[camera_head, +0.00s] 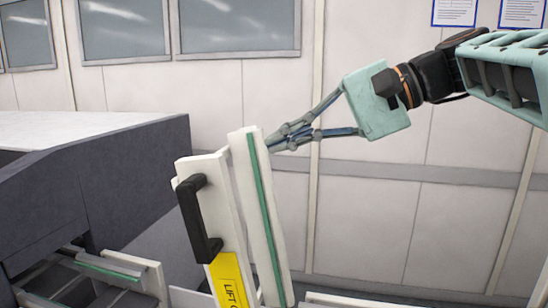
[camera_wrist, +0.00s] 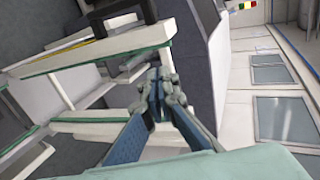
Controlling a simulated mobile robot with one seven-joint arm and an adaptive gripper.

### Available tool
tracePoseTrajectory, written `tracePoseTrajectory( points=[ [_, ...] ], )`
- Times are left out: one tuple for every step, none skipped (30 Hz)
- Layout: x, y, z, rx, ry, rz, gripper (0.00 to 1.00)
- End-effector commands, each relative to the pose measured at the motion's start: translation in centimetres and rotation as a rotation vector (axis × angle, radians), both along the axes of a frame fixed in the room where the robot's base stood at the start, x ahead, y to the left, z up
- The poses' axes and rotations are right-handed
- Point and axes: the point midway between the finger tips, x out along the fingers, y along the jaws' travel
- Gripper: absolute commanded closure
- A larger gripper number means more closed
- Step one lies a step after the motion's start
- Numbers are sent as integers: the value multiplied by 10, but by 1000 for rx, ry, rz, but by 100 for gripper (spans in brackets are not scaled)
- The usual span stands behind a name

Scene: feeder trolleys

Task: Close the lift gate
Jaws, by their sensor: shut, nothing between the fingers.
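The lift gate (camera_head: 222,215) is a white upright panel with a black handle (camera_head: 201,220) and a yellow label whose first word reads "LIFT". It stands at the lower middle of the head view. A second white bar with a green strip (camera_head: 262,215) stands just to its right. My gripper (camera_head: 272,146) is shut and empty, its tips beside the top of the green-striped bar. I cannot tell whether they touch it. In the wrist view my gripper (camera_wrist: 157,82) points at white, green-edged bars (camera_wrist: 100,57), with the black handle (camera_wrist: 120,12) at the top.
A dark grey machine body (camera_head: 100,190) with a pale top fills the left. Lower rails with green strips (camera_head: 110,272) lie at the bottom left. A white panelled wall (camera_head: 380,220) with windows stands behind. The space right of the gate, under my arm, looks clear.

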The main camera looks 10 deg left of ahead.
Motion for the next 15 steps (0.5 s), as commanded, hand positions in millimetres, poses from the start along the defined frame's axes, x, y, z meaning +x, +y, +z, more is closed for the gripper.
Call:
tracePoseTrajectory(
  points=[
    [-1, 5, -2, 1, 2, 4, 100],
    [-1, 9, -4, 1, 3, 5, 100],
    [-1, 14, -7, 0, 3, 5, 100],
    [0, 19, -9, 0, 2, 4, 100],
    [0, 23, -12, -1, 2, 4, 100],
    [1, 31, -16, -1, 3, 5, 100],
    [1, 37, -19, -1, 2, 7, 100],
    [2, 43, -22, -1, 2, 4, 100],
    [2, 51, -26, -2, 2, 4, 100],
    [3, 57, -29, -2, 3, 5, 100],
    [3, 63, -31, -2, 2, 4, 100],
    [4, 70, -35, -2, 3, 4, 100],
    [5, 76, -38, -2, 3, 4, 100],
    [5, 81, -41, -2, 2, 4, 100],
    [5, 88, -44, -2, 2, 4, 100]
  ],
)
